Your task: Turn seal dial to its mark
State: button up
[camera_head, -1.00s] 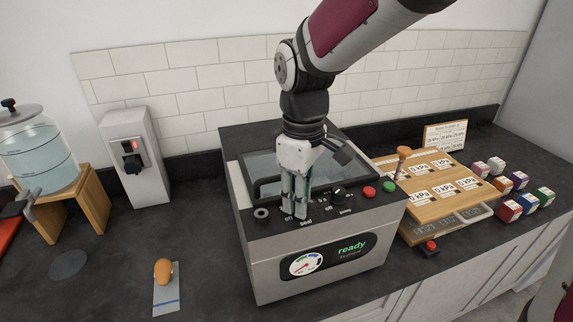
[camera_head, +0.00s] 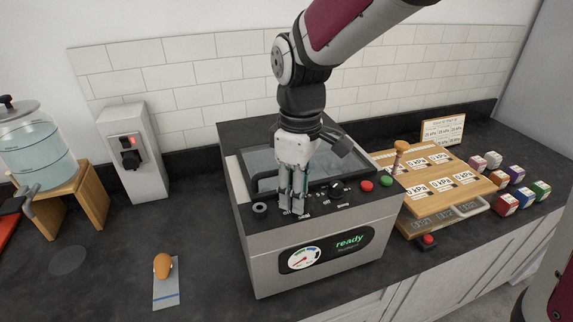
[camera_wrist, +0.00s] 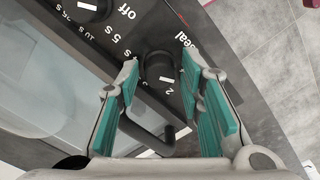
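The seal dial (camera_wrist: 160,68) is a dark round knob with a white line, set on the machine's black top panel with the printed word "seal" beside it. In the wrist view it lies between my two teal-padded fingertips, with narrow gaps appearing on both sides. My gripper (camera_head: 294,212) points down at the panel's front edge; it also shows in the wrist view (camera_wrist: 160,66). It looks open around the dial. In the head view my fingers hide the dial. The vacuum machine (camera_head: 315,262) shows "ready" on its front display, beside a round gauge.
A second knob (camera_head: 336,187), a red button (camera_head: 366,186) and a green button (camera_head: 386,180) sit right of my gripper. A black round fitting (camera_head: 260,208) is to the left. A wooden board (camera_head: 462,204) with pressure cards and several small boxes stand farther right.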

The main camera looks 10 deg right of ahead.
notch_tip(320, 180, up, 12)
dwell(0.6)
jog(key=s+d+f+m+t, duration=0.2)
jog(key=s+d+m+t, duration=0.3)
jog(key=s+d+m, duration=0.6)
jog(key=shift+s+t, duration=0.3)
jog(key=shift+s, duration=1.7)
